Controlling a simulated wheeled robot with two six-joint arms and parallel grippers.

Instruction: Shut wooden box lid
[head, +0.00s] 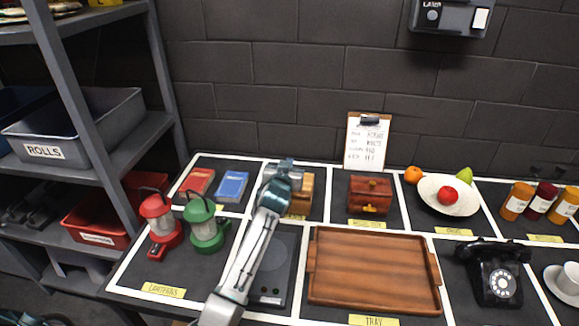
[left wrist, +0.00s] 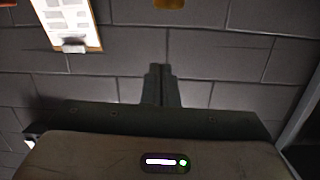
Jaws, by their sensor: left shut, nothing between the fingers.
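A small reddish-brown wooden box (head: 369,196) with a yellow front clasp stands in the back row, below the clipboard. Its lid looks down, but the picture is too small to be sure that it is flush. My left gripper (head: 284,168) is to the left of this box, over a lighter tan wooden object (head: 304,194) that my arm partly hides. In the left wrist view the gripper's fingers (left wrist: 161,85) are together and empty, with the wall behind them. Neither wooden object shows in the left wrist view. My right gripper is not in view.
A brown tray (head: 372,272) lies in front of the box. A white fruit plate (head: 432,207) stands to its right. A clipboard (head: 367,141) leans on the wall behind. Red and green lanterns (head: 205,228) stand left of my arm. A black telephone (head: 494,275) is at right.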

